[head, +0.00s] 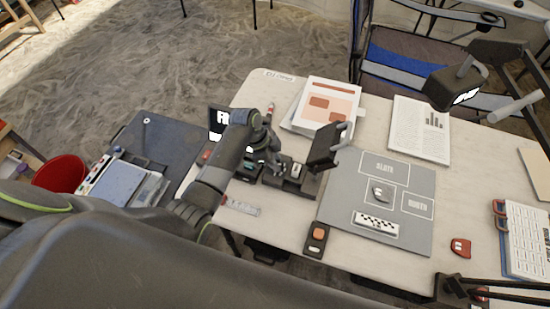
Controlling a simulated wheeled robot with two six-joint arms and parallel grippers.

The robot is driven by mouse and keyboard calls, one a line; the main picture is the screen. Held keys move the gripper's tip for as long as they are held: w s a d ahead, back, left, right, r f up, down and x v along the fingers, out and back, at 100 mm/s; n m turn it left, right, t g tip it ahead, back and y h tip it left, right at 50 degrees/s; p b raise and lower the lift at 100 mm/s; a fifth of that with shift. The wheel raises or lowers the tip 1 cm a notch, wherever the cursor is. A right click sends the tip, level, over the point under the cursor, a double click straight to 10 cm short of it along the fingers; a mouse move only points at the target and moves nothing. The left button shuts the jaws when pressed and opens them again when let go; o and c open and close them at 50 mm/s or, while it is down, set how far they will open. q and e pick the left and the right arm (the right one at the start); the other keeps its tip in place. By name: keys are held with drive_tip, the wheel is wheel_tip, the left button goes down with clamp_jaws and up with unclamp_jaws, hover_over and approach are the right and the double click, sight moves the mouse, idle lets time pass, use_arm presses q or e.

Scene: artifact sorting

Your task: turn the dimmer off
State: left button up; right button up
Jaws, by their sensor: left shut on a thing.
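My left gripper (274,156) reaches down over the left part of the white table, among small black devices. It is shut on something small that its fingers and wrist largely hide. A low black device (291,180) with pale metal parts lies right beside the fingers. A dark box (247,168) with a teal patch is partly behind my left arm. I cannot tell for sure which of these is the dimmer, and its setting is not readable.
A black lamp-like head (325,147) stands close to the right of the gripper. A grey mat (345,200) fills the middle of the table (285,226). A small box with an orange button (317,236) is at the front edge. Another lamp (455,86) overhangs the back right.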

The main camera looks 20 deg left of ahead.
use_arm(q)
drive_tip(key=n+p, duration=0.1)
drive_tip(key=n+t+p, duration=0.1)
drive_tip(key=n+p, duration=0.2)
drive_tip(key=p, duration=0.1)
drive_tip(key=shift+s+d+r+n+t+y, duration=0.1)
drive_tip(key=shift+s+r+n+t+y, duration=0.05)
drive_tip(key=shift+r+n+t+y, duration=0.2)
drive_tip(key=n+p, duration=0.2)
drive_tip(key=shift+f+n+t+y, duration=0.1)
drive_tip(key=shift+n+t+y, duration=0.25)
drive_tip(key=n+y+p, duration=0.1)
drive_tip(key=n+p, duration=0.1)
drive_tip(key=shift+s+d+n+t, duration=0.1)
drive_tip(key=shift+d+n+t, duration=0.05)
drive_tip(key=shift+n+t, duration=0.2)
drive_tip(key=n, duration=0.1)
drive_tip(key=n+y+p, duration=0.1)
drive_tip(key=n, duration=0.1)
drive_tip(key=shift+d+f+n, duration=0.1)
drive_tip(key=shift+f+n, duration=0.05)
drive_tip(key=shift+n, duration=0.1)
drive_tip(key=shift+d+n+y, duration=0.1)
drive_tip(key=shift+n+y, duration=0.7)
drive_tip(key=shift+n, duration=1)
drive_tip(key=o, duration=1)
drive_tip(key=shift+f, duration=0.1)
